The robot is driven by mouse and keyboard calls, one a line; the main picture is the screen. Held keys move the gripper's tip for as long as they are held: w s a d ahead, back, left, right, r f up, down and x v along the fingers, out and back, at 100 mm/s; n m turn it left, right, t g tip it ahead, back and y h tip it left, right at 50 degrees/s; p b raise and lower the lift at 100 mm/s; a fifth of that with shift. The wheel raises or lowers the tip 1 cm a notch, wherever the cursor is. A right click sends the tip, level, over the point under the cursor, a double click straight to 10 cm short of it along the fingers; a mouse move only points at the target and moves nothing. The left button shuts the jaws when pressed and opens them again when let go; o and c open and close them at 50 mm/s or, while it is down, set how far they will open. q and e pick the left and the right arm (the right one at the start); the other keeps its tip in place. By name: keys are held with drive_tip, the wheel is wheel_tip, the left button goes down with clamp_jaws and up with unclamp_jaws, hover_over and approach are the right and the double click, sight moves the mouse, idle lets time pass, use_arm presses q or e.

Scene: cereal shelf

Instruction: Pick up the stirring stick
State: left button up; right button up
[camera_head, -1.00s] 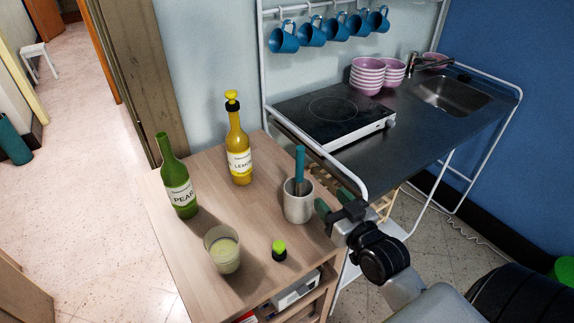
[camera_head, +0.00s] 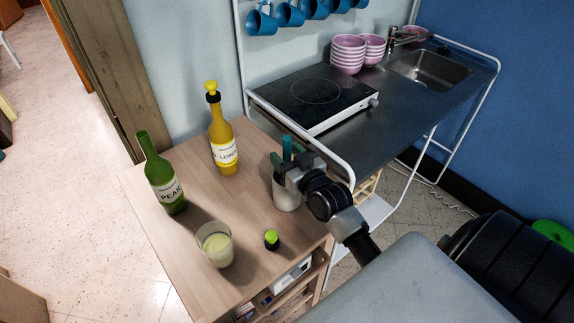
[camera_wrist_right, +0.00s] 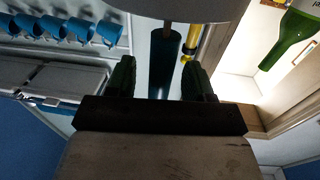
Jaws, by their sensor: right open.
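The stirring stick (camera_head: 287,148) has a teal handle and stands in a pale cup (camera_head: 285,196) on the wooden cart. My right gripper (camera_head: 287,163) is at the handle, just above the cup, and hides part of both. In the right wrist view the stick's dark teal handle (camera_wrist_right: 164,62) lies between the two open fingers (camera_wrist_right: 160,78), with a gap visible on each side. My left gripper is not in view.
On the cart top (camera_head: 192,208) stand a green pear bottle (camera_head: 162,178), a yellow lemon bottle (camera_head: 222,142), a glass of pale liquid (camera_head: 215,246) and a small lime-capped bottle (camera_head: 271,240). The kitchenette's white rail (camera_head: 330,165) runs close behind my gripper.

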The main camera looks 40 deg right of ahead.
drive_tip(key=shift+w, duration=1.1)
drive_tip(key=shift+s, duration=0.1)
clamp_jaws()
